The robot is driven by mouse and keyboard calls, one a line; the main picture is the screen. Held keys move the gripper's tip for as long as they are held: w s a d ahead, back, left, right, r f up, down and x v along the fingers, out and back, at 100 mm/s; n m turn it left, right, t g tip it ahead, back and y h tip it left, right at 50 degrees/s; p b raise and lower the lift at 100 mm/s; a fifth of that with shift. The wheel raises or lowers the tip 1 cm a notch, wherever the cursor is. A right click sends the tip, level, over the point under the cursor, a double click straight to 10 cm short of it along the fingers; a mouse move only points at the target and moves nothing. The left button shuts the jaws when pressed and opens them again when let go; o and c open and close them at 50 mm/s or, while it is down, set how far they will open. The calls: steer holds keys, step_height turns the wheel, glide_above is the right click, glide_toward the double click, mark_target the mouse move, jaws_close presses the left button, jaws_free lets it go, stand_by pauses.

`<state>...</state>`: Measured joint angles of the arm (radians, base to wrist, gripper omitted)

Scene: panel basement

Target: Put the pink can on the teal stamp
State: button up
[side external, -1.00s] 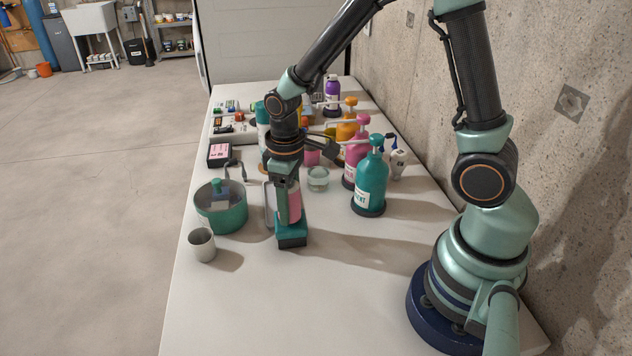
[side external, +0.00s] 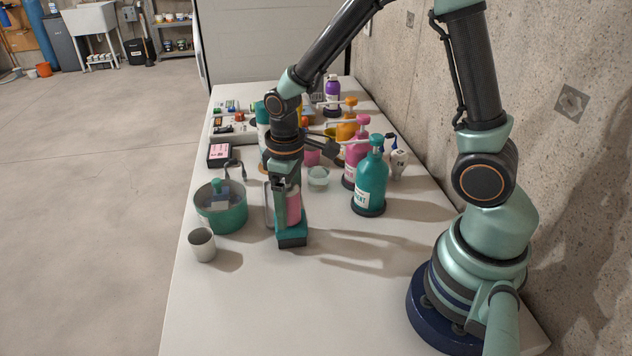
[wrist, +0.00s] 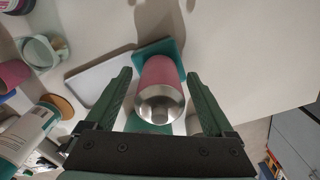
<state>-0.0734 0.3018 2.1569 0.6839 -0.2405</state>
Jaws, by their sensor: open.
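The pink can (side external: 294,206) stands on the teal stamp (side external: 291,234), which lies on the table with a dark lower edge. In the wrist view the pink can (wrist: 160,85) shows its silver end between my fingers, with the teal stamp (wrist: 172,50) beneath and around it. My gripper (side external: 287,208) is open around the can. In the wrist view my gripper (wrist: 158,82) has a clear gap between each finger and the can. In the side view one finger partly hides the can.
A green pot (side external: 222,208) and a grey cup (side external: 202,245) stand to the left. A teal pump bottle (side external: 370,185) and a pink pump bottle (side external: 356,158) stand to the right. A glass jar (side external: 318,178) is behind. The table front is clear.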

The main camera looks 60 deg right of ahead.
step_height(320, 180, up, 12)
steer(key=shift+f, duration=0.15)
steer(key=s+d+r+m+t, duration=0.2)
steer(key=s+r+m+t, duration=0.1)
steer(key=s+r+t, duration=0.2)
steer(key=shift+s+d+r+m+t, duration=0.3)
steer(key=shift+s+r, duration=0.35)
steer(key=shift+r, duration=0.05)
